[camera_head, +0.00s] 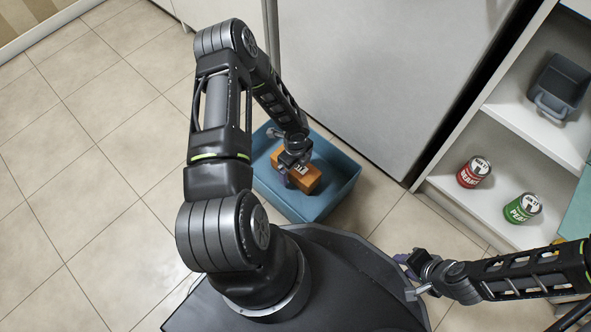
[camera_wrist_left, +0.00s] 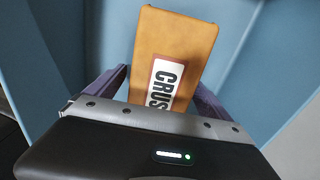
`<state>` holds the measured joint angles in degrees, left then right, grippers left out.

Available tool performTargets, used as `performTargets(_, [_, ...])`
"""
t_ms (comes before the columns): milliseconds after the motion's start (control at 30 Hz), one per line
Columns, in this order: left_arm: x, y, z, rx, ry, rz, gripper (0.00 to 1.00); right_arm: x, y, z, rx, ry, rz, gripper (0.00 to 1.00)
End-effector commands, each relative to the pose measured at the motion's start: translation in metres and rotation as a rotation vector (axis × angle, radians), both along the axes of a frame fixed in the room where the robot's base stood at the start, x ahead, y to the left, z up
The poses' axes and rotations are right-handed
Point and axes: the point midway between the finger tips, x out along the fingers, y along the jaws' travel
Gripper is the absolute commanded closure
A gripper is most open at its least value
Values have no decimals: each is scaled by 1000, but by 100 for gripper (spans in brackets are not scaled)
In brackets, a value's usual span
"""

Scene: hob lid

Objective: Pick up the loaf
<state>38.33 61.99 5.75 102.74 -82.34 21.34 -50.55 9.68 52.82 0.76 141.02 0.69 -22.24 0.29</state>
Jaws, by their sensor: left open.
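The loaf (camera_head: 308,181) is an orange-brown block with a white label. It lies in a blue open crate (camera_head: 335,197) on the floor. In the left wrist view the loaf (camera_wrist_left: 178,42) shows its label, lettered "CRUS", partly hidden by the gripper body. My left gripper (camera_head: 291,180) is down in the crate over the loaf. In the left wrist view its two purple fingers (camera_wrist_left: 155,90) are open, one on each side of the loaf; I cannot tell whether they touch it. My right gripper (camera_head: 404,276) is at the lower right, away from the crate; its jaw opening is unclear.
A large grey-white appliance (camera_head: 385,70) stands right behind the crate. A white shelf (camera_head: 535,130) at the right holds a red can (camera_head: 473,172), a green can (camera_head: 523,208) and a dark grey bin (camera_head: 560,85). The tiled floor (camera_head: 100,190) at the left is clear.

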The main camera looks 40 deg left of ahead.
Motion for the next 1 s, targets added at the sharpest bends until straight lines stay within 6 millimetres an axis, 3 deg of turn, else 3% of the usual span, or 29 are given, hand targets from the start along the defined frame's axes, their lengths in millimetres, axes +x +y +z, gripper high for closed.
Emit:
performTargets(400, [0,0,0,0,0,0,7,0,0,0,0,1,0,64])
performTargets(1000, [0,0,0,0,0,0,56,-1,0,0,0,1,0,64])
